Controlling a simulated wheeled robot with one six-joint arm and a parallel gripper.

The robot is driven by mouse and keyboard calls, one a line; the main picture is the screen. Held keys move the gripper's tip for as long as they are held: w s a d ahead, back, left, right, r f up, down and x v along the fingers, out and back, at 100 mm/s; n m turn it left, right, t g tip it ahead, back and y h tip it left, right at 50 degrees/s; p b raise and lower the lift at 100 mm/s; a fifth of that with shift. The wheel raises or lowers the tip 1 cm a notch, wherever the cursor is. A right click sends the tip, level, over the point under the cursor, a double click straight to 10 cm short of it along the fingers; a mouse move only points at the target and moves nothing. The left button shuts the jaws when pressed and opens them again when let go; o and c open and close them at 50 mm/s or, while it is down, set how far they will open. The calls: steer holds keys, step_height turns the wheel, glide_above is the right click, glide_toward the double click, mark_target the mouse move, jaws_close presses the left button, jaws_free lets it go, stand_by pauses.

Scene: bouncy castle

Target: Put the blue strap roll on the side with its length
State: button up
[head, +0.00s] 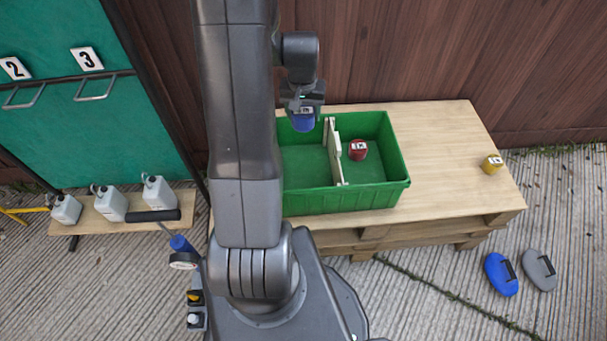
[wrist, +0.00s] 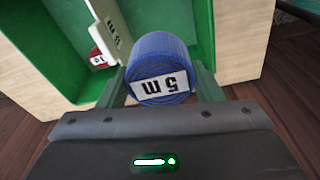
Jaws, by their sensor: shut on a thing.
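My gripper (head: 303,104) is shut on the blue strap roll (head: 303,122). In the wrist view the blue roll (wrist: 160,58) sits between the fingers, with a white "5 m" label facing the camera. In the head view it appears over the back of the left compartment of the green crate (head: 345,201); its exact height is hard to tell. A pale divider (head: 335,150) splits the crate. In the wrist view the divider (wrist: 112,25) carries dark lettering that I cannot read surely. A red strap roll (head: 357,150) is in the right compartment.
A wooden fence rises behind. White jugs (head: 110,203) stand on a low bench at left.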

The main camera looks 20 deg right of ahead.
steer(key=shift+s+f, duration=0.15)
steer(key=shift+f, duration=0.15)
step_height(320, 180, down, 26)
steer(key=b, duration=1.6)
steer(key=shift+b, duration=0.4)
steer(key=shift+f, duration=0.25)
steer(key=o, duration=1.1)
steer(key=shift+r, duration=0.1)
steer(key=r+p, duration=0.1)
steer(key=r, duration=0.3)
steer(key=s+r+p, duration=0.1)
steer(key=r, duration=0.3)
steer(key=r+p, duration=0.1)
steer(key=r, duration=0.3)
steer(key=shift+s+a+r, duration=0.1)
steer(key=shift+s+a, duration=0.05)
steer(key=shift+a, duration=0.25)
